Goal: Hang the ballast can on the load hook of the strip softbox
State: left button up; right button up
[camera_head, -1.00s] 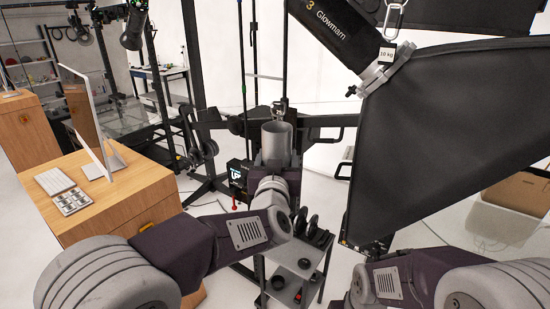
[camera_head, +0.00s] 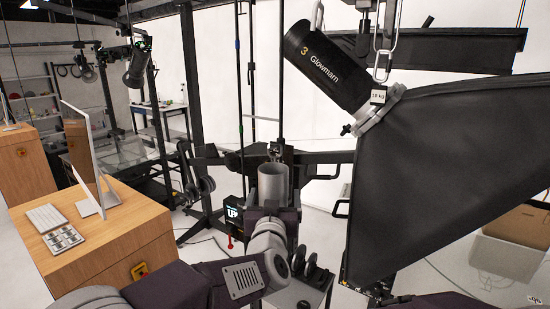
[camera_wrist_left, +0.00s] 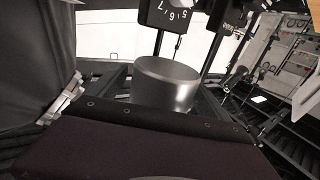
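The ballast can (camera_head: 273,184) is a grey metal cylinder, upright at mid-picture in the head view. A small metal hook shows just above it. My left gripper (camera_head: 273,207) is at the can, with dark parts on both sides of it; it looks shut on the can, though the contact is mostly hidden. The can's top also shows in the left wrist view (camera_wrist_left: 167,82). The strip softbox (camera_head: 450,180) is the large black fabric shape at right, joined to a black "Glowmarn" lamp (camera_head: 325,72). Metal links, likely the load hook (camera_head: 382,45), hang above a "10 kg" tag. My right gripper is out of view.
Black stand bars (camera_head: 325,157) run behind the can. A wooden desk (camera_head: 110,238) with a monitor (camera_head: 84,150) is at left. A small cart (camera_head: 300,295) with dark round items stands below. A cardboard box (camera_head: 518,225) is at right.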

pick_arm(q)
jog(key=shift+s+f, duration=0.1)
jog(key=shift+f, duration=0.05)
jog(key=s+a+b, duration=0.1)
jog(key=s+b, duration=0.2)
jog(key=s, duration=0.6)
jog(key=a+f+m+g+h+b, duration=0.1)
jog(key=a+f+g+b, duration=0.2)
jog(key=f, duration=0.9)
jog(key=a+f+m+g+b, duration=0.15)
jog(key=f+g, duration=0.25)
jog(key=f, duration=0.7)
jog(key=s+a+f+n+g+y+b, duration=0.1)
jog(key=s+a+f+n+g+b, duration=0.1)
jog(key=s+a+f+g, duration=0.3)
jog(key=s+a+f+n+g+y+b, duration=0.1)
jog(key=s+a+f+g, duration=0.3)
jog(key=s+a+f, duration=0.6)
jog(key=s+f+n+b, duration=0.1)
jog(key=s+f, duration=0.3)
jog(key=f, duration=0.1)
jog(key=shift+f+g+y+b, duration=0.2)
jog(key=shift+g+y+b, duration=0.1)
jog(key=shift+g+b, duration=0.1)
